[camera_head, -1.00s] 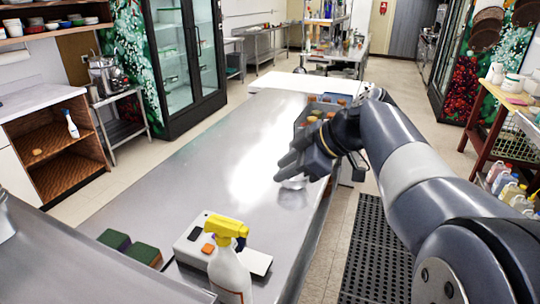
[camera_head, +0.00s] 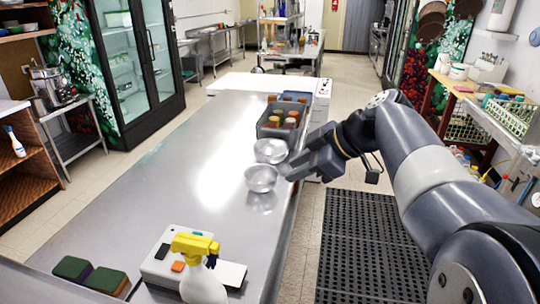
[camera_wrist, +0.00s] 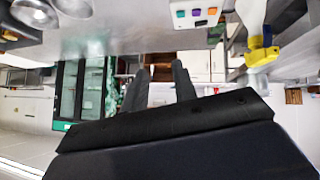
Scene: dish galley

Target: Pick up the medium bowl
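Two shiny metal bowls stand on the steel counter near its right edge. The nearer bowl (camera_head: 261,179) and the farther bowl (camera_head: 270,151) look alike in size, so I cannot tell which is the medium one. Both also show at the top left of the wrist view, partly cut off: one bowl (camera_wrist: 34,14) and the other bowl (camera_wrist: 74,7). My gripper (camera_head: 286,170) is just right of the bowls in the head view. In the wrist view its two fingers (camera_wrist: 161,76) are apart with nothing between them. Whether it touches a bowl is unclear.
A grey bin (camera_head: 272,131) with several brown-topped jars stands behind the bowls. A yellow-topped spray bottle (camera_head: 203,285), a white box with buttons (camera_head: 160,266) and sponges (camera_head: 73,268) are at the near end. The counter's middle is clear. A black mat (camera_head: 370,250) lies on the floor to the right.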

